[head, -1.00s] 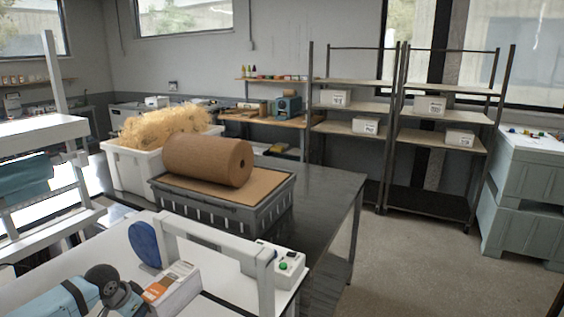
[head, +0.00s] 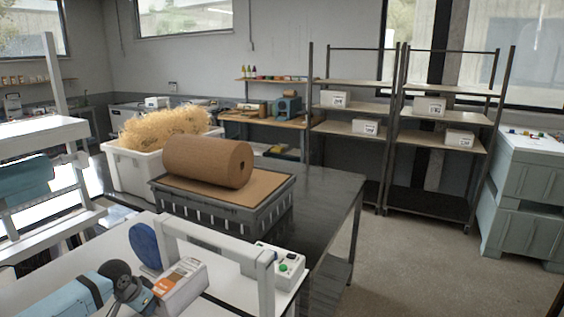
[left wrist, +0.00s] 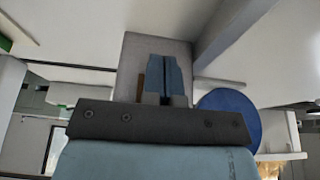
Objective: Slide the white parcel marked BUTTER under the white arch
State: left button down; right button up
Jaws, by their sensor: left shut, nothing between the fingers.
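The white parcel (head: 184,284) with an orange-and-white label lies on the white worktop at the bottom of the head view; its lettering is too small to read. The white arch (head: 215,241) stands just beyond it, and the parcel's far end is at the opening between the posts. I cannot tell whether any of it is under the beam. My left gripper (head: 143,297) is shut and empty at the parcel's near left side. In the left wrist view, the shut blue fingers (left wrist: 166,80) point at the parcel's pale face (left wrist: 150,52). My right gripper is not in view.
A blue disc (head: 145,246) stands by the arch's left post. A control box (head: 284,265) with a green button sits by the right post. Behind is a grey crate (head: 268,205) with a brown paper roll (head: 207,161), beside a white bin (head: 125,170) of shavings.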

pick_arm(q)
jog(key=shift+w+d, duration=0.1)
jog(key=shift+w, duration=0.05)
jog(key=shift+w+d, duration=0.3)
jog(key=shift+w, duration=0.3)
jog(key=shift+w+d, duration=0.3)
jog(key=shift+w, duration=0.25)
jog(key=shift+w+d+f, duration=0.1)
jog(key=shift+w+f, duration=0.1)
jog(key=shift+w, duration=0.15)
jog(key=shift+s+p, duration=0.1)
jog(key=shift+p, duration=0.2)
